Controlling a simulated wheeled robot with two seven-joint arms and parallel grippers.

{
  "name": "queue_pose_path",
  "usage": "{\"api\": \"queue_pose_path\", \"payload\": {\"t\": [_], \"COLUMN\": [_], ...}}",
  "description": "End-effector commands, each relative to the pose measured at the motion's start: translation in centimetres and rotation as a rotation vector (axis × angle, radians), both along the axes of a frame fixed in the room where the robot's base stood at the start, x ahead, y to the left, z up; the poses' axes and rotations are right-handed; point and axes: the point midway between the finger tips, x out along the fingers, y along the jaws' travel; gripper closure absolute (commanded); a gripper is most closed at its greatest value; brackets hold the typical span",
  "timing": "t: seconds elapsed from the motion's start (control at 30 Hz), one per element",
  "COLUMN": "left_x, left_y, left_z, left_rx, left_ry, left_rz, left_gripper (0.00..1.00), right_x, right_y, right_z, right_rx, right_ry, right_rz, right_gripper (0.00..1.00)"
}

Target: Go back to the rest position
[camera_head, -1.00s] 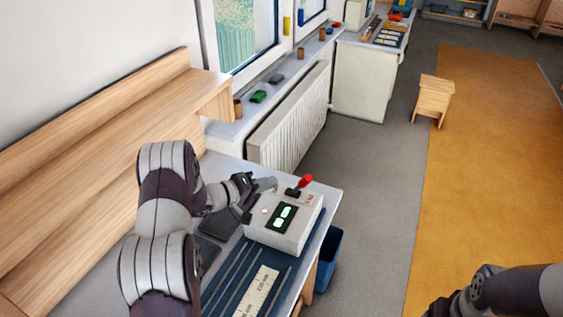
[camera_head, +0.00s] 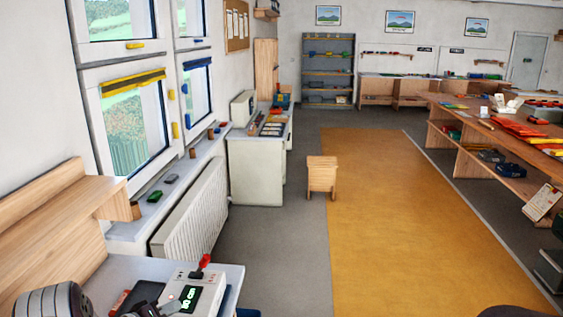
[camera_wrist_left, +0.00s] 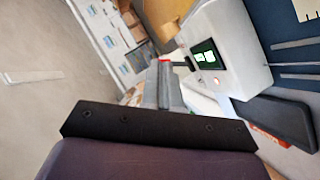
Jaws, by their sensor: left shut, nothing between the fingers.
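My left gripper (camera_head: 168,306) is at the bottom edge of the head view, in front of a white box with a green lit display and a red-topped lever (camera_head: 204,290). In the left wrist view its two grey fingers (camera_wrist_left: 165,85) are together with nothing between them. The white box (camera_wrist_left: 232,45) also shows there, to the right of the fingers, apart from them as far as I can tell. My right gripper is not in view; only a dark rounded piece shows at the bottom right edge of the head view.
The box stands on a pale table (camera_head: 232,271) beside a wooden shelf (camera_head: 60,215). A radiator (camera_head: 195,215) and a white cabinet (camera_head: 256,170) stand along the window wall. A wooden stool (camera_head: 321,176) stands by the yellow floor area (camera_head: 400,220), which is clear.

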Motion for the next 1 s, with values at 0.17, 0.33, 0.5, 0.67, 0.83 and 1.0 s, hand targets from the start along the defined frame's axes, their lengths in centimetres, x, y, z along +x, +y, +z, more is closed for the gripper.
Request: {"api": "queue_pose_path", "payload": {"t": [0.17,0.33,0.5,0.67,0.83,1.0], "left_x": [-1.4,-5.5,-14.1,-24.8,-31.0,-30.3], "left_y": [3.0,5.4,3.7,-2.8,-9.2,-10.8], "left_z": [-4.0,-6.7,-7.3,-5.6,-3.7,-2.5], "left_rx": [0.244,0.554,0.816,0.871,0.833,0.874], "left_ry": [0.094,0.297,0.618,0.874,0.877,0.782], "left_rz": [0.099,0.149,0.031,-0.208,-0.311,-0.341], "left_gripper": [1.00,1.00,1.00,1.00,1.00,1.00], "right_x": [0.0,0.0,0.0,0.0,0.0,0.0], "right_y": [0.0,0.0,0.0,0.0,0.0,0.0], "right_z": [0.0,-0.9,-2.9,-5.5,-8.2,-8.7], "right_rx": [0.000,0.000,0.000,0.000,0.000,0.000], "right_ry": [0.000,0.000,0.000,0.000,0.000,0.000], "right_rz": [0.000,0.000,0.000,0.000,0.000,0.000], "right_gripper": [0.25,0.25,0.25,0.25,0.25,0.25]}}
